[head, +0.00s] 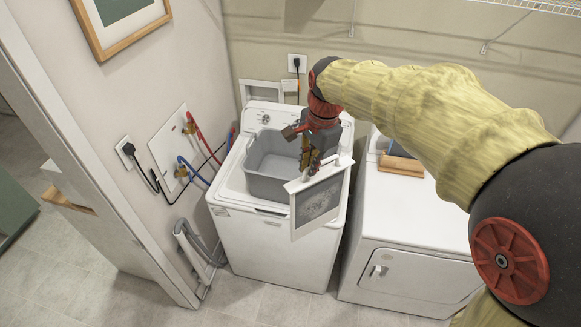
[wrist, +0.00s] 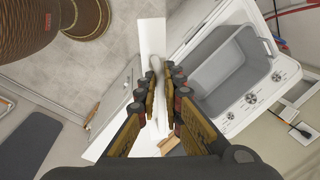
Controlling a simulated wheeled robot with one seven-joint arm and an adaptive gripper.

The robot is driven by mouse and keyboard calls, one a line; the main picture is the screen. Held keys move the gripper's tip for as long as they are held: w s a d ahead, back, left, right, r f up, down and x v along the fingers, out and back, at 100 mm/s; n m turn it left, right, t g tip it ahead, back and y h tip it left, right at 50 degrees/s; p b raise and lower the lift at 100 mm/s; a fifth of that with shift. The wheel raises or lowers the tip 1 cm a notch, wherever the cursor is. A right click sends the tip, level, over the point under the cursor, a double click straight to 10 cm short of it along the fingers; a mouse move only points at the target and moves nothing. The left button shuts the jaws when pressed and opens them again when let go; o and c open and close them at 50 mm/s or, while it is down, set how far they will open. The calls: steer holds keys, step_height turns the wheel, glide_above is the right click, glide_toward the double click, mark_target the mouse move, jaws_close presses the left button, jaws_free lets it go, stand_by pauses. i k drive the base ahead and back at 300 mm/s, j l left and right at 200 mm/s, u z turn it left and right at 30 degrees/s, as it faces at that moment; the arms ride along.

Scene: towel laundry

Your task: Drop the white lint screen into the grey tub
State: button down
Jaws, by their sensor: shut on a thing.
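The white lint screen (head: 318,201) is a flat white frame with a grey, lint-speckled mesh. My gripper (head: 311,168) is shut on its upper edge, and the screen hangs tilted below the fingers. In the head view it shows in front of the right side of the washer top and overlaps the tub's right front corner. The grey tub (head: 265,188) is open-topped, looks empty and sits on the washer. In the wrist view the screen (wrist: 151,38) is edge-on between the fingertips (wrist: 161,82), and the tub (wrist: 204,94) is to its right, apart from it.
The white washer (head: 265,245) stands under the tub. A white dryer (head: 405,225) is to its right, with a wooden-edged object (head: 402,166) on top. Hoses and a cord (head: 190,165) run along the left wall. Tiled floor is clear in front.

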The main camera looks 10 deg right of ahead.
mark_target(278, 172)
steer(key=i, duration=1.45)
